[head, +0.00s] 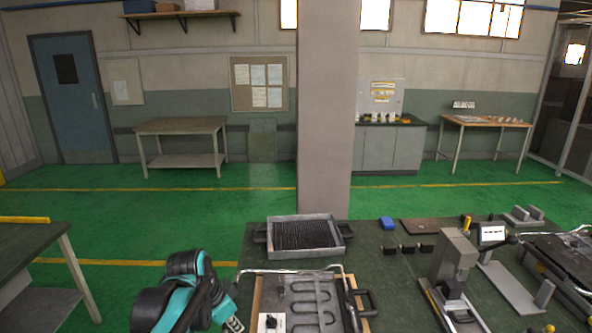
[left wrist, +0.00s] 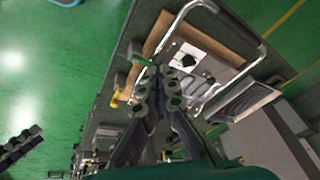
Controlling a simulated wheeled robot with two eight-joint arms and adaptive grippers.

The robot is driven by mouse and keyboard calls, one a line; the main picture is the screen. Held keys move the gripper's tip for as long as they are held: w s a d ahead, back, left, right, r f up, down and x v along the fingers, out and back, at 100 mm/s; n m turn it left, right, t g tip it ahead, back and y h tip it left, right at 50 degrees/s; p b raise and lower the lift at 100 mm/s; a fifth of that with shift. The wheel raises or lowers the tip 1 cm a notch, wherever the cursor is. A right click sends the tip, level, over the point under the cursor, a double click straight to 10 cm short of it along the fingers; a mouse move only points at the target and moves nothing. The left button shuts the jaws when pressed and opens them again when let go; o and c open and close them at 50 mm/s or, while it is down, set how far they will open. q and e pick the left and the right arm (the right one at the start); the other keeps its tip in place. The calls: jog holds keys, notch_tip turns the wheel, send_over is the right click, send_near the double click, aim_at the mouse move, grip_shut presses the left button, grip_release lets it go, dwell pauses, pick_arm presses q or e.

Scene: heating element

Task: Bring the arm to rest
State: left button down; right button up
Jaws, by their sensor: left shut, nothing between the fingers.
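My left arm comes in at the bottom of the head view, teal and black. Its gripper (head: 232,312) is beside the left edge of the heating element fixture (head: 312,300), a grey plate with winding tubes and a bent metal rail. In the left wrist view the gripper's two fingers (left wrist: 160,75) are together with nothing between them. They show in front of the fixture's wooden edge (left wrist: 152,42) and a white plate with a black knob (left wrist: 187,60). Whether they touch anything is unclear. My right gripper is not seen.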

pick_arm(q)
jog(key=s+a+f+n+t+y, duration=0.1)
jog(key=s+n, duration=0.3)
jog(key=s, duration=0.4)
jog(key=s+a+f+n+t+y, duration=0.1)
jog(key=s+a+f+n+t, duration=0.1)
jog(key=s+n, duration=0.3)
jog(key=s+f, duration=0.1)
jog(key=s, duration=0.1)
jog(key=shift+s+a+f+t, duration=0.15)
jog(key=shift+s+f+t, duration=0.2)
jog(key=shift+s+t, duration=0.05)
